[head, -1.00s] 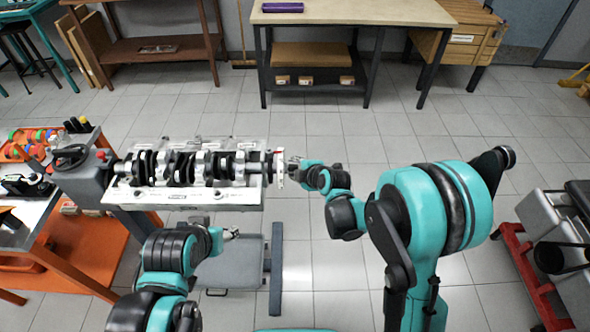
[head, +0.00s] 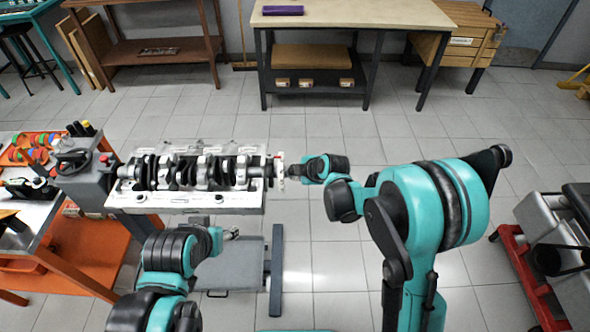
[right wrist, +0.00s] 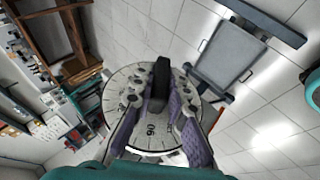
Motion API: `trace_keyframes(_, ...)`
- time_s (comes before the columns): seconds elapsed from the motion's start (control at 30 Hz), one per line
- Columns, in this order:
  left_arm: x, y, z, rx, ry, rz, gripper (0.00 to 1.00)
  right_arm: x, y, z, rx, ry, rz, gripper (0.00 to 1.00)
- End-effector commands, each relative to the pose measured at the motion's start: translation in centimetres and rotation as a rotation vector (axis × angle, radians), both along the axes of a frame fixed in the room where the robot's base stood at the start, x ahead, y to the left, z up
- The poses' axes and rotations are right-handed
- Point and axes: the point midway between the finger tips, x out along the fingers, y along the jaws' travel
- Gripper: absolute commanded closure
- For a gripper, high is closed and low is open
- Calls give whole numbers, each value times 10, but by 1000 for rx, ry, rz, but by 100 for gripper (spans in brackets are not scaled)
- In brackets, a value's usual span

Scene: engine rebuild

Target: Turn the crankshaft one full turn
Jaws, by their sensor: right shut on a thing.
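The crankshaft (head: 205,172) lies across the open engine block (head: 240,200), which is held on a stand at the left. A pale degree wheel (head: 280,171) sits on its right end; the right wrist view shows its marked face (right wrist: 152,137), with "90" near the bottom. My right gripper (head: 289,171) is at that end. In the right wrist view its fingers (right wrist: 160,97) are shut on a black piece (right wrist: 160,78) at the wheel's middle. My left gripper (head: 232,234) hangs below the block's right end, apart from it; its jaws are too small to read.
The grey stand head (head: 88,182) holds the block from the left. An orange tool cart (head: 85,250) stands at the left. A red-framed stand (head: 520,275) is at the right. A workbench (head: 350,16) is at the back, with open floor before it.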

Motion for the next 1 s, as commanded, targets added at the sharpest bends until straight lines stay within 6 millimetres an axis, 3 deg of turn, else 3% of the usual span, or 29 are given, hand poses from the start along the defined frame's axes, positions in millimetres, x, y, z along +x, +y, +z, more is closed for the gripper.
trace_keyframes(0.5, 0, 0, 22, 0, 0, 0, 48, 2, 0, 2, 1, 335, -1, 100)
trace_keyframes(1.0, 0, 0, 24, 0, 0, 0, 48, 2, 0, 0, 0, 406, -1, 100)
